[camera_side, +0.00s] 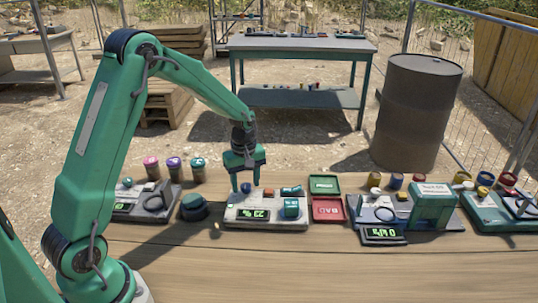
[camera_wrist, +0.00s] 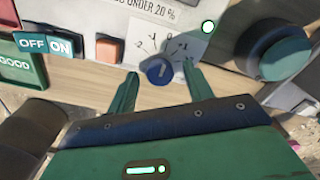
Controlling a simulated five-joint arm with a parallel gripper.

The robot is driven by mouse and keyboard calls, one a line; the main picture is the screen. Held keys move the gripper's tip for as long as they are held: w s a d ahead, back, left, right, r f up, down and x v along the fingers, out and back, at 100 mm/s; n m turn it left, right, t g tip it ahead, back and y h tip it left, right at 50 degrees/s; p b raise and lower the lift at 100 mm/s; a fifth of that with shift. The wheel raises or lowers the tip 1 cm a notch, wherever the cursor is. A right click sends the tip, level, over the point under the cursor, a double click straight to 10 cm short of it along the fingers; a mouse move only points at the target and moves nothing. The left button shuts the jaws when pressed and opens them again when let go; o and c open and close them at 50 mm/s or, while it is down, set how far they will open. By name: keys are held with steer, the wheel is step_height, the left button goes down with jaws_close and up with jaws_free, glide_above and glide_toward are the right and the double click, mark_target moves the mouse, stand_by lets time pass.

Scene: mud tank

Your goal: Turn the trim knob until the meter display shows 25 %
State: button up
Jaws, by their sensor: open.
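The trim knob (camera_wrist: 160,71) is small, round and blue with a pale pointer mark, set below a printed scale with numbers including -2, -1 and 0 on the meter's pale panel. My gripper (camera_wrist: 159,75) is open, with one fingertip on each side of the knob and a visible gap to it. In the side view my gripper (camera_side: 246,183) points down over the meter (camera_side: 235,223), with the blue knob (camera_side: 246,188) between the fingers. The meter display (camera_side: 253,214) appears upside down in green digits and seems to read 23 %, though it is small.
An orange button (camera_wrist: 109,48) and an OFF/ON switch (camera_wrist: 46,44) sit left of the knob in the wrist view. A large green knob (camera_wrist: 279,52) stands to the right. Green (camera_side: 324,185) and red (camera_side: 328,209) trays lie beside the meter.

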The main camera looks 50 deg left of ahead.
steer(key=shift+c, duration=0.2)
steer(key=c, duration=0.9)
steer(key=shift+c, duration=0.2)
steer(key=shift+m, duration=0.4)
steer(key=m, duration=1.1)
steer(key=shift+r, duration=0.1)
steer(key=o, duration=1)
